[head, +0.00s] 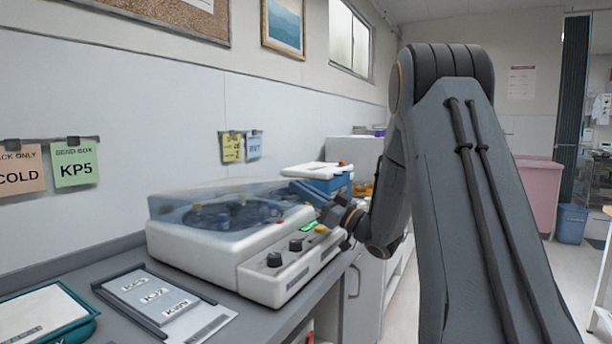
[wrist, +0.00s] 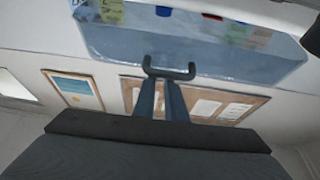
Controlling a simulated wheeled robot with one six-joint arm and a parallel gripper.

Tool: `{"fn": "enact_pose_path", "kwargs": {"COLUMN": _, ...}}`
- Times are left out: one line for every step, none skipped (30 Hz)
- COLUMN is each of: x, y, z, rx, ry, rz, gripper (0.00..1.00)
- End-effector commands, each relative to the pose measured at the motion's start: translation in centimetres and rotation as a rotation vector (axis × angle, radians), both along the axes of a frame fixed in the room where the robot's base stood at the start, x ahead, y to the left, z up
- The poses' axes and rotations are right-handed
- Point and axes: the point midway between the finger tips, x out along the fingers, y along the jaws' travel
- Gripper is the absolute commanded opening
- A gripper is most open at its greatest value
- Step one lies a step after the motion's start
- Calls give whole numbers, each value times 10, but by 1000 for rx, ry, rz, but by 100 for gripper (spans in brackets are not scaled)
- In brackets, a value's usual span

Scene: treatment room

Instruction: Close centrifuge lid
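The centrifuge (head: 222,255) is a white box with a see-through bluish lid (head: 175,206) over its bowl in the head view. The lid lies low over the body; I cannot tell whether a small gap is left. The lid also fills the upper part of the wrist view (wrist: 130,45). My gripper (head: 332,212) is near the right end of the front panel. In the wrist view my two fingers (wrist: 165,85) lie close together below a dark U-shaped bar (wrist: 168,73), which looks like a lid handle. Whether they grip it is unclear.
A tray with labelled cards (head: 165,303) and a teal-edged box (head: 50,318) lie on the counter at front left. A blue-and-white box (head: 325,183) stands behind the centrifuge. The wall is close behind the lid. Open floor lies to the right.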

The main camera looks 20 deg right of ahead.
Motion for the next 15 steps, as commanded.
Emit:
{"fn": "enact_pose_path", "kwargs": {"x": 3, "y": 11, "z": 4, "rx": -5, "ry": -5, "rz": 19, "gripper": 23}}
{"fn": "enact_pose_path", "kwargs": {"x": 3, "y": 13, "z": 5, "rx": -5, "ry": -6, "rz": 22, "gripper": 28}}
{"fn": "enact_pose_path", "kwargs": {"x": 3, "y": 15, "z": 6, "rx": -6, "ry": -8, "rz": 24, "gripper": 35}}
{"fn": "enact_pose_path", "kwargs": {"x": 3, "y": 16, "z": 7, "rx": -7, "ry": -10, "rz": 27, "gripper": 40}}
{"fn": "enact_pose_path", "kwargs": {"x": 3, "y": 17, "z": 8, "rx": -7, "ry": -12, "rz": 27, "gripper": 45}}
{"fn": "enact_pose_path", "kwargs": {"x": 3, "y": 18, "z": 9, "rx": -8, "ry": -12, "rz": 28, "gripper": 52}}
{"fn": "enact_pose_path", "kwargs": {"x": 3, "y": 17, "z": 9, "rx": -9, "ry": -12, "rz": 26, "gripper": 57}}
{"fn": "enact_pose_path", "kwargs": {"x": 2, "y": 16, "z": 8, "rx": -9, "ry": -11, "rz": 22, "gripper": 62}}
{"fn": "enact_pose_path", "kwargs": {"x": 2, "y": 12, "z": 8, "rx": -7, "ry": -11, "rz": 19, "gripper": 67}}
{"fn": "enact_pose_path", "kwargs": {"x": 1, "y": 9, "z": 8, "rx": -6, "ry": -12, "rz": 16, "gripper": 67}}
{"fn": "enact_pose_path", "kwargs": {"x": 1, "y": 6, "z": 8, "rx": -5, "ry": -12, "rz": 14, "gripper": 67}}
{"fn": "enact_pose_path", "kwargs": {"x": 1, "y": 3, "z": 8, "rx": -4, "ry": -12, "rz": 11, "gripper": 67}}
{"fn": "enact_pose_path", "kwargs": {"x": 0, "y": 2, "z": 8, "rx": -4, "ry": -12, "rz": 10, "gripper": 67}}
{"fn": "enact_pose_path", "kwargs": {"x": 0, "y": 1, "z": 8, "rx": -4, "ry": -11, "rz": 8, "gripper": 67}}
{"fn": "enact_pose_path", "kwargs": {"x": 0, "y": 0, "z": 8, "rx": -4, "ry": -11, "rz": 8, "gripper": 67}}
